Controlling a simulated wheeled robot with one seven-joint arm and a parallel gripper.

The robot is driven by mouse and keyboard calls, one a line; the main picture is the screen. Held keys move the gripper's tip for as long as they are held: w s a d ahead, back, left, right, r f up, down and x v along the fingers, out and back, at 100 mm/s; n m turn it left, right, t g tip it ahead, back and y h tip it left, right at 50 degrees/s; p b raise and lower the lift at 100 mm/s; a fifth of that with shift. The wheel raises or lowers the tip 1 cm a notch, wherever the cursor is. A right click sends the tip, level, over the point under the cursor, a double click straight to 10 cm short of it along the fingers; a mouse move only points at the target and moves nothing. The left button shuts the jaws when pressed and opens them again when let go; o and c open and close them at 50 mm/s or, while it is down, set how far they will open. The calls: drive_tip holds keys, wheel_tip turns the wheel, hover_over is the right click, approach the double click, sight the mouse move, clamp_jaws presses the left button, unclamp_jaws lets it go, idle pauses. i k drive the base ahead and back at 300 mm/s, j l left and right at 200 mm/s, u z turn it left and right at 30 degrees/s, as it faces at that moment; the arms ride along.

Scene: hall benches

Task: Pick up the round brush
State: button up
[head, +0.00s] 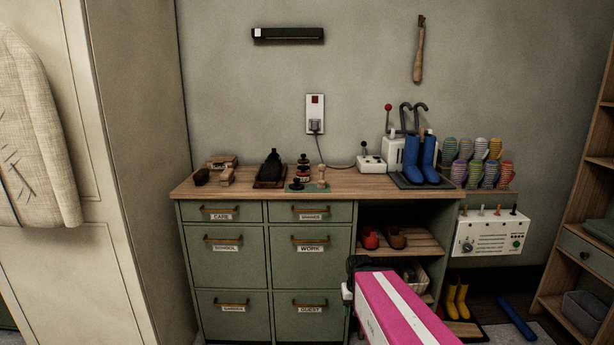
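A small dark, rounded piece (202,177) lies at the left end of the wooden bench top; it may be the round brush, but it is too small to be sure. Beside it on the right are light wooden brush-like pieces (226,175), partly overlapping. A pink and white part of my arm reaches in from the lower right, in front of the bench. No gripper fingers can be made out, and nothing is seen held.
The bench top (255,190) also carries a black shoe on a tray (270,170), small knobbed items (321,176), a switch box (371,164) and blue boots (420,158). A tall cabinet (140,170) stands close on the left. Shelves (590,200) stand right.

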sight(321, 183)
drive_tip(key=z, duration=0.95)
drive_tip(key=k+j+z, duration=0.25)
drive_tip(key=j, duration=0.15)
drive_tip(key=k+j+z, duration=0.25)
drive_tip(key=j, duration=0.2)
drive_tip(key=k+j+z, duration=0.1)
drive_tip(key=j+z, duration=0.15)
drive_tip(key=k+j, duration=0.25)
drive_tip(key=j, duration=0.15)
